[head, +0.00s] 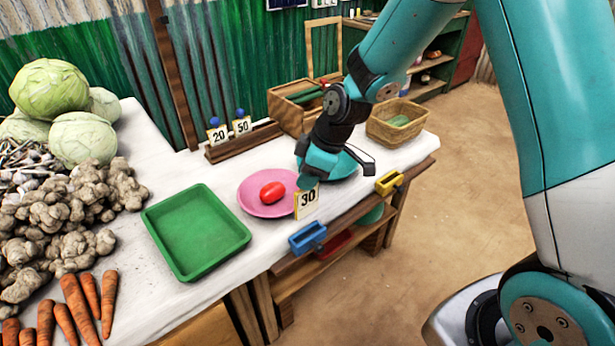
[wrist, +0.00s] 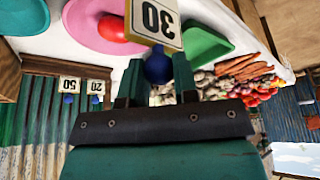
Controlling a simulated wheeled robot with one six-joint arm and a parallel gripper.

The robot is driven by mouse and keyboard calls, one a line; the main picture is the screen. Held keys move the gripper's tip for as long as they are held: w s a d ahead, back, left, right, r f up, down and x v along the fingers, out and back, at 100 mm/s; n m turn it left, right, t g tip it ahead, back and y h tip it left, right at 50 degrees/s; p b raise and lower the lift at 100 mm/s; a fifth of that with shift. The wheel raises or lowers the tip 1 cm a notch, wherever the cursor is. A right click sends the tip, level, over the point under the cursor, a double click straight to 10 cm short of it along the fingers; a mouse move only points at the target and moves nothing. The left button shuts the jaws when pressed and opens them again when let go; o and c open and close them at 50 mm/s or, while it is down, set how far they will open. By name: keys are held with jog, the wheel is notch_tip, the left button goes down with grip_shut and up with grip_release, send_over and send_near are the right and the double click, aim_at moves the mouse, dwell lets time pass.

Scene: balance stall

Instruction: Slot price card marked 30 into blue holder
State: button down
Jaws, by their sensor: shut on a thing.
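The price card marked 30 (head: 307,202) is held by my gripper (head: 312,180) above the front of the table, in front of the pink plate. In the wrist view the card (wrist: 157,20) appears upside down, and the fingers of my gripper (wrist: 158,78) are shut on its blue knob (wrist: 158,66). The blue holder (head: 307,238) is fixed at the table's front edge, below the card in the head view. The card is apart from the holder.
A pink plate (head: 250,201) bears a red tomato (head: 272,192). A green tray (head: 178,250) lies to the left. A yellow holder (head: 389,183) is on the edge to the right. Cards 20 (head: 217,134) and 50 (head: 242,126) stand in a wooden rack (head: 240,146) behind.

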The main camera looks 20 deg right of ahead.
aim_at(310, 204)
jog(key=shift+f+b, duration=2)
jog(key=shift+f, duration=0.95)
jog(key=shift+f+b, duration=1.15)
jog(key=shift+f, duration=0.1)
jog(key=shift+p, duration=0.75)
jog(key=shift+f+p, duration=0.1)
jog(key=shift+p, duration=0.45)
jog(key=shift+d+f, duration=0.1)
jog(key=shift+f, duration=0.4)
